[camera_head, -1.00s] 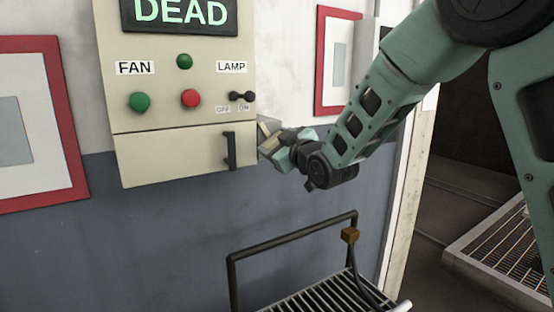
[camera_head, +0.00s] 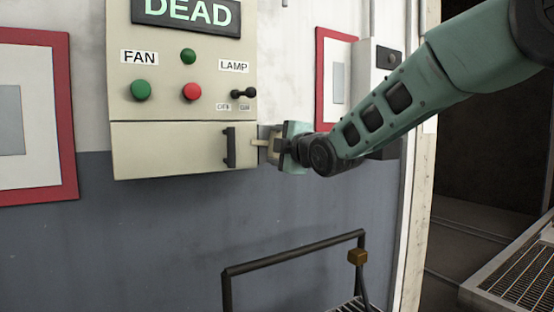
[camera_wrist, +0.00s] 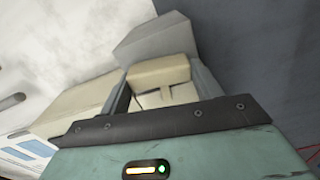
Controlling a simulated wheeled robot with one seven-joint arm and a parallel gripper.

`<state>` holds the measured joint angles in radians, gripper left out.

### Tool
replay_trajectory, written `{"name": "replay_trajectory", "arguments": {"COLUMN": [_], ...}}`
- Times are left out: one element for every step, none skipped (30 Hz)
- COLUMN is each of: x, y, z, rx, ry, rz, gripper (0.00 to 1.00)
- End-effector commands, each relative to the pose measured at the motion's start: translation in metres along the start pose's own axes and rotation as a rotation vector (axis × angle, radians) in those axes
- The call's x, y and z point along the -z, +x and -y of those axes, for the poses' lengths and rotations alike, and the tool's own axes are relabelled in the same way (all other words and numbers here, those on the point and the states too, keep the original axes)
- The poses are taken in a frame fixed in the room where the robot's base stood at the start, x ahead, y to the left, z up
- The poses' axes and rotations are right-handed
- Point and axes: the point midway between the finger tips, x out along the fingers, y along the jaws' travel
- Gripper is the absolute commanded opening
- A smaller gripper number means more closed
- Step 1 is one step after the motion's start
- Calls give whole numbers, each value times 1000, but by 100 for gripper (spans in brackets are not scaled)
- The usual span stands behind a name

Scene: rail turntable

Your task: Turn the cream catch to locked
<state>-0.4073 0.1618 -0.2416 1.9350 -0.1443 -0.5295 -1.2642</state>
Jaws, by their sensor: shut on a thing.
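The cream catch (camera_head: 259,143) is at the right side of the cream control box (camera_head: 180,165), beside its lower door. It looks roughly level in the head view. My gripper (camera_head: 274,144) is shut on the catch, coming from the right. In the wrist view the catch (camera_wrist: 160,72) shows as a cream block between the two fingers of my gripper (camera_wrist: 163,92). The fingers hide part of the catch and its mount. No locked marking can be read.
A black handle (camera_head: 230,147) stands on the lower door, close to the catch. Above are a green button (camera_head: 141,91), a red button (camera_head: 191,92) and the lamp switch (camera_head: 243,93). A dark rail frame (camera_head: 295,253) stands below. Red-framed pictures hang on either side.

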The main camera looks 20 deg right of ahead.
Motion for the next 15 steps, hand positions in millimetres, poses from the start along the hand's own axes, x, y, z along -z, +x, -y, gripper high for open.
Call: {"name": "replay_trajectory", "arguments": {"x": [0,0,0,0,0,0,0,0,0,0,0,0,0,1,1], "y": [0,0,0,0,0,0,0,0,0,0,0,0,0,0,0], "z": [5,5,4,4,4,4,4,4,3,3,3,3,2,2,2], "rx": [1,1,0,1,1,2,2,2,1,2,2,2,2,2,2], "ry": [-27,-44,-62,-76,-88,-102,-113,-121,-130,-137,-143,-148,-152,-154,-157], "rz": [0,-1,-1,-1,-1,-1,-1,-1,-1,-1,-1,-1,-1,-1,-1], "gripper": [41,41,41,41,41,41,41,41,41,41,41,41,41,41,41]}}
